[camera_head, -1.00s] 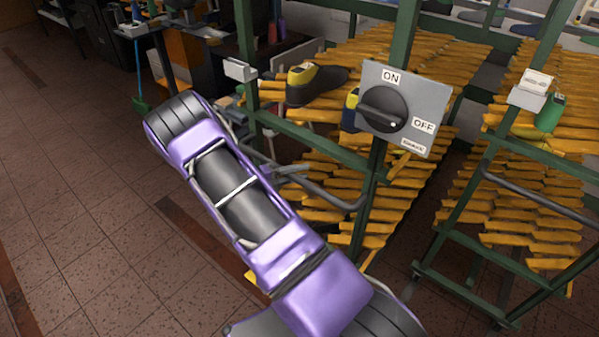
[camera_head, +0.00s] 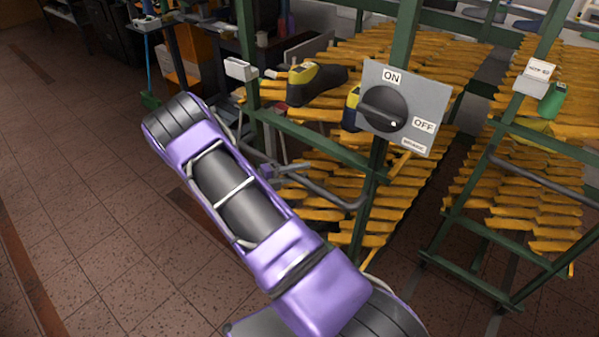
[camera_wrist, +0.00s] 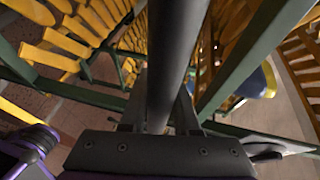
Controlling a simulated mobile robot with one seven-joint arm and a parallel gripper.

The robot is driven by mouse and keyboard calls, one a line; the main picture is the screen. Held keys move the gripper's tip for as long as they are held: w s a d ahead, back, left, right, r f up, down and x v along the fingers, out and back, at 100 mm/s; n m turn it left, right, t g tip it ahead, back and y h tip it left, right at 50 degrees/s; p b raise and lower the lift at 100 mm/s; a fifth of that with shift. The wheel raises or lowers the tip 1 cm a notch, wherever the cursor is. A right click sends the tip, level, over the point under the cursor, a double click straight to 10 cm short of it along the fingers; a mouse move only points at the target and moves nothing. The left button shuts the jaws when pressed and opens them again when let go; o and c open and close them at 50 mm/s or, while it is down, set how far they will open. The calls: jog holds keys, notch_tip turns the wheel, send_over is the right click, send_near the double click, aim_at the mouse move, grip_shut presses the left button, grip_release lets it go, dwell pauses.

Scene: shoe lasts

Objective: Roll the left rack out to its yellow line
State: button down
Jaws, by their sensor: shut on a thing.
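The left rack (camera_head: 407,45) is a green metal frame filled with rows of orange-yellow shoe lasts (camera_head: 320,185). Its grey tube handle (camera_head: 345,203) sticks out at the front, partly behind my purple arm. In the wrist view my gripper (camera_wrist: 160,115) is shut on the dark handle bar (camera_wrist: 175,60), which runs between the fingers. I cannot make out a yellow floor line.
A second green rack (camera_head: 462,215) with lasts stands close on the right, carrying a white box (camera_head: 535,77) and a green cylinder (camera_head: 552,101). A dark shoe with yellow (camera_head: 318,82) sits on the left rack. The tiled floor (camera_head: 90,200) at left is open.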

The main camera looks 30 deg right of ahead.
jog(key=shift+a+f, duration=0.15)
jog(key=shift+a, duration=0.1)
jog(key=c, duration=0.7)
grip_release()
jog(key=shift+s+a, duration=0.1)
jog(key=shift+a, duration=0.05)
jog(key=shift+o, duration=0.2)
jog(key=a+r, duration=0.3)
jog(key=a, duration=1.4)
jog(key=shift+r+b, duration=0.2)
jog(key=shift+b, duration=0.15)
